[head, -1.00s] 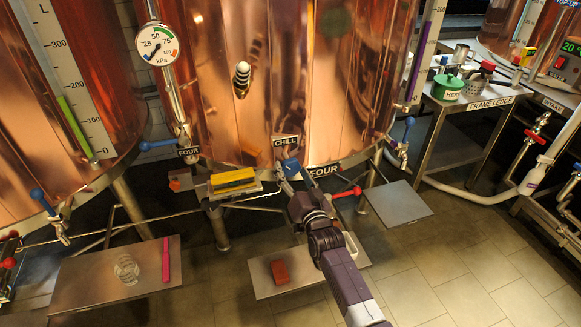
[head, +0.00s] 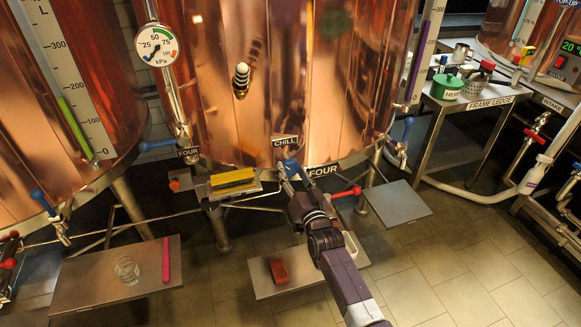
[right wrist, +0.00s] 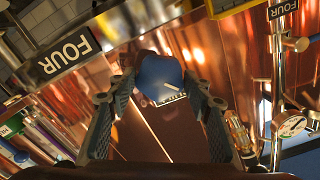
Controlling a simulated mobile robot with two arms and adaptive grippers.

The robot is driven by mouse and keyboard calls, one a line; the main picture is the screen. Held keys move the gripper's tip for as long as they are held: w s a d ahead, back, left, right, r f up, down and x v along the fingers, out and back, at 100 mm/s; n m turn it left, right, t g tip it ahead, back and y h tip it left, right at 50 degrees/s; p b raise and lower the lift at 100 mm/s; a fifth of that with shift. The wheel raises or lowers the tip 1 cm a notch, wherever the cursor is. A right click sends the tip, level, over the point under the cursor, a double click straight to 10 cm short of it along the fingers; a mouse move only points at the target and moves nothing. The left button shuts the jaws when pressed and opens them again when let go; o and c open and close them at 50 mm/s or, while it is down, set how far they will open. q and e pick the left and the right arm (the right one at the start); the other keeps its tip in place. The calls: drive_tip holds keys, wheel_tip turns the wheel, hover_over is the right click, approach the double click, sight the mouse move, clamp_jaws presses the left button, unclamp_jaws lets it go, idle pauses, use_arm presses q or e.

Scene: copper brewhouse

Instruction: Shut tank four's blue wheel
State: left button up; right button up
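The blue wheel (head: 290,164) is at the bottom front of the copper tank (head: 285,90), under a "CHILL" label (head: 285,141) and beside a "FOUR" plate (head: 323,171). My right gripper (head: 289,172) has reached it from below and partly hides it. In the right wrist view the blue wheel (right wrist: 160,74) lies between the fingertips of my right gripper (right wrist: 160,90). The fingers stand apart, with narrow gaps beside the wheel; I see no clear grip. A "FOUR" plate (right wrist: 65,55) is left of the fingers there. My left gripper is not in view.
A red-handled valve (head: 347,192) is just right of my gripper. A yellow block (head: 232,178) lies on a small shelf to the left. Other blue handles are at the left (head: 155,145) and right (head: 408,125). A low shelf holds a red block (head: 279,271).

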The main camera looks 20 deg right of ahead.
drive_tip(key=shift+o, duration=1.2)
drive_tip(key=shift+a, duration=0.15)
drive_tip(key=shift+o, duration=0.3)
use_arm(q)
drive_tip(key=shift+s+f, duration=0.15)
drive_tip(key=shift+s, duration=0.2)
use_arm(e)
drive_tip(key=shift+d+f, duration=0.1)
drive_tip(key=shift+d, duration=0.15)
drive_tip(key=c, duration=1.1)
drive_tip(key=shift+c, duration=0.2)
drive_tip(key=o, duration=1.1)
drive_tip(key=shift+o, duration=0.2)
